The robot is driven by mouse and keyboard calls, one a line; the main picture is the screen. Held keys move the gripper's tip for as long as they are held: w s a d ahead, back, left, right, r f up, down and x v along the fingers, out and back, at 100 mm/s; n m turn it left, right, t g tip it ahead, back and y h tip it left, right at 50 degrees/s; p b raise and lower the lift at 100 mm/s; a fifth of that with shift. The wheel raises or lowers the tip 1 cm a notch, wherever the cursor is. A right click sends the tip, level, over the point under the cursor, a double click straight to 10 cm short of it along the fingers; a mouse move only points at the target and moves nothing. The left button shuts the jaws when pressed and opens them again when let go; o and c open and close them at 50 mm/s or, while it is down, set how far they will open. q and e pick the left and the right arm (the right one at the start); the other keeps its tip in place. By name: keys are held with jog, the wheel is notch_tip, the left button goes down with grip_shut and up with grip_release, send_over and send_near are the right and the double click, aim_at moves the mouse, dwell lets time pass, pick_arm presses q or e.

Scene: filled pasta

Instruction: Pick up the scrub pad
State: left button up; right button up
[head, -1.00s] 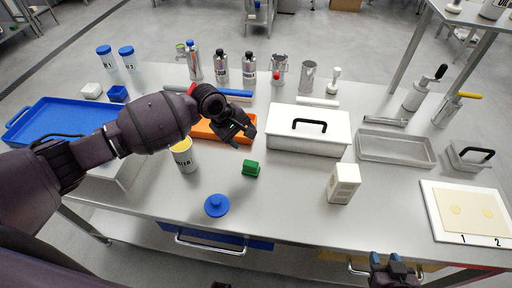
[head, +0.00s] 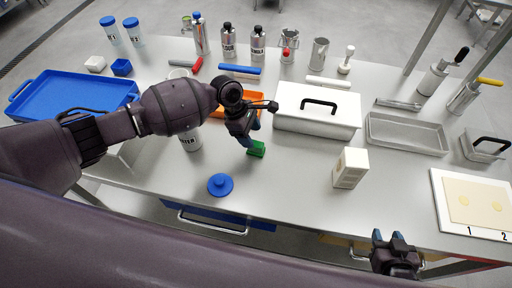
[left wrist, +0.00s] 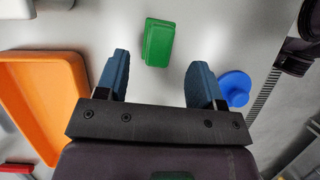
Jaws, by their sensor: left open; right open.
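The scrub pad (head: 257,149) is a small green block lying on the steel table, left of the middle in the head view. In the left wrist view the green pad (left wrist: 158,42) lies ahead of the fingertips, between their lines. My left gripper (head: 249,143) points down just above and beside the pad, its blue fingers (left wrist: 157,75) spread with nothing between them. I cannot tell its exact height over the pad. My right gripper (head: 393,241) is open and empty at the table's front edge, far right of the pad.
An orange tray (left wrist: 38,100) is left of the left gripper. A blue lid (head: 220,185) lies in front of the pad. A white box (head: 318,109) stands to the right, with a cream carton (head: 349,168) nearby. A labelled tub stands behind the lid.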

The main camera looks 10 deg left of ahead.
aim_at(256, 143)
pick_arm(q)
jog(key=shift+d+f, duration=0.2)
jog(key=shift+f, duration=0.35)
jog(key=x, duration=0.3)
jog(key=shift+f+b, duration=0.25)
jog(key=shift+b, duration=0.05)
jog(key=shift+d+f, duration=0.1)
jog(key=shift+f, duration=0.3)
jog(key=c, duration=1)
jog(key=shift+r, duration=0.4)
notch_tip(256, 143, up, 19)
jog(key=p, duration=0.2)
jog(key=shift+r, duration=0.15)
